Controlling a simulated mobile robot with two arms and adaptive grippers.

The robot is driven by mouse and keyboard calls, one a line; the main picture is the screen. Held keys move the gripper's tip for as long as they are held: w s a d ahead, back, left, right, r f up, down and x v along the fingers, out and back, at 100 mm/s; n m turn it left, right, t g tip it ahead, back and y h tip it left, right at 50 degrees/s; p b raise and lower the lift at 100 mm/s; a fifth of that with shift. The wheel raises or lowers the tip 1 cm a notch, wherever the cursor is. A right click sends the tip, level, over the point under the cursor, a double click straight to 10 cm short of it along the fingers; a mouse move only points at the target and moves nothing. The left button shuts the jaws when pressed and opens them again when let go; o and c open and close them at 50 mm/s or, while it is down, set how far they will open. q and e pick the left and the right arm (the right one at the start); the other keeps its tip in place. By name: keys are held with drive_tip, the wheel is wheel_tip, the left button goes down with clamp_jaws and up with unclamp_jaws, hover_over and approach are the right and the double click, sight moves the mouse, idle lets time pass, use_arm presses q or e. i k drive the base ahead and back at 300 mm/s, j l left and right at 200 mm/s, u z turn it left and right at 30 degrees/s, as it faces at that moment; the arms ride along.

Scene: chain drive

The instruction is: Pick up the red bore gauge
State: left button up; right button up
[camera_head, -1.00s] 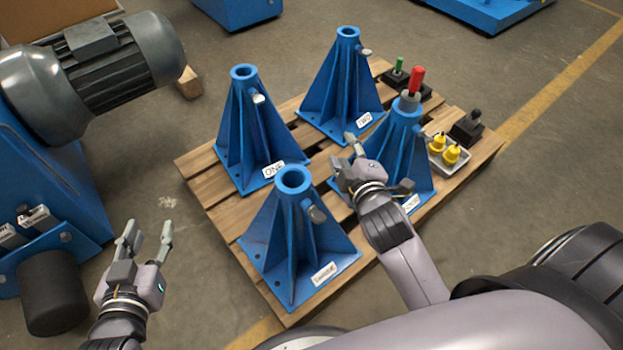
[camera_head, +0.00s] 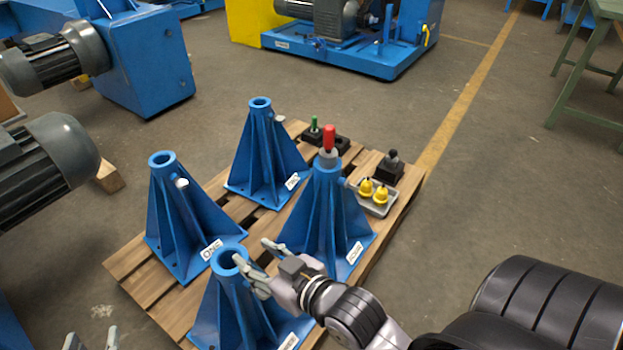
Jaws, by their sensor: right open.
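The red bore gauge (camera_head: 329,140) stands upright in the top of the blue stand labelled FOUR (camera_head: 327,215). Its red handle and grey collar show; its lower part is hidden in the stand. My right gripper (camera_head: 253,252) is open and empty, in front of and to the left of that stand, overlapping the top of the front blue stand (camera_head: 228,305) in the picture. It is well below the gauge in the picture and apart from it. My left gripper (camera_head: 91,338) shows only its fingertips at the bottom left edge, spread apart with nothing between them.
Stands ONE (camera_head: 175,225) and TWO (camera_head: 262,160) share the wooden pallet (camera_head: 125,265). A green-handled gauge (camera_head: 314,124), a black-knobbed block (camera_head: 390,165) and a grey tray (camera_head: 378,208) with yellow pieces sit at its far right. Open floor lies right of the pallet.

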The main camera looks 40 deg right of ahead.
sight(328, 154)
drive_tip(key=z, duration=1.2)
